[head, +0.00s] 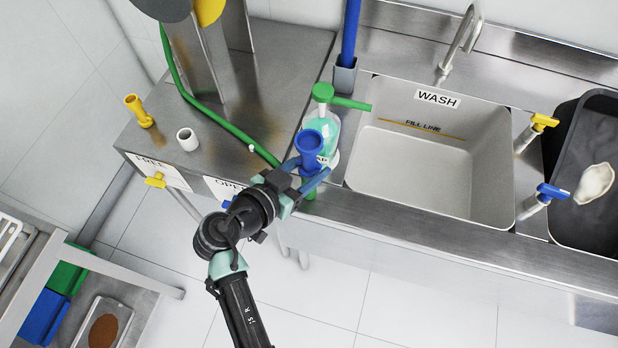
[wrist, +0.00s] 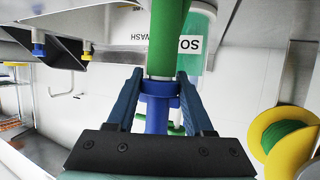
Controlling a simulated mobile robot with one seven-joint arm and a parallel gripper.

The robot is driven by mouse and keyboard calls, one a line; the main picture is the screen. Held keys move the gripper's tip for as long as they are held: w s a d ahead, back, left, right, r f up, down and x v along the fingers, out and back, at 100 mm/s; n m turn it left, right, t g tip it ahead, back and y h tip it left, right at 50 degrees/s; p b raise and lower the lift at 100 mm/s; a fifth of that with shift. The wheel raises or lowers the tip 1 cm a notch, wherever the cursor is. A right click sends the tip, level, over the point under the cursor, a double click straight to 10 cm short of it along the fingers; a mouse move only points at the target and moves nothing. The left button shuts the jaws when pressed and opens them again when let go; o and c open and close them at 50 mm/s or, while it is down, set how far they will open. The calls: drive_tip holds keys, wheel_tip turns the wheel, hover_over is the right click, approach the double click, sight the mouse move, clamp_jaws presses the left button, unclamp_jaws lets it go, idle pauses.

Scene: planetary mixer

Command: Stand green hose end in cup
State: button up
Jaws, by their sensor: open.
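The green hose (head: 225,124) runs from the reel across the steel bench toward my gripper. In the wrist view a green length (wrist: 168,40) meets a blue collar with a blue fitting (wrist: 156,120); the fitting's flared mouth (head: 310,145) points up in the head view. My gripper (wrist: 160,88) is open, its two blue fingers on either side of the collar with gaps visible. It is at the bench's front edge, beside the soap bottle. A small white cup (head: 187,139) stands upright on the bench to the left, apart from my gripper.
A soap bottle (head: 322,135) with a green pump stands right behind the fitting. A yellow fitting (head: 137,110) is left of the cup. The wash sink (head: 420,180) is to the right. A blue pole (head: 350,35) stands in a grey holder (head: 345,75).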

clamp_jaws()
idle(1.4)
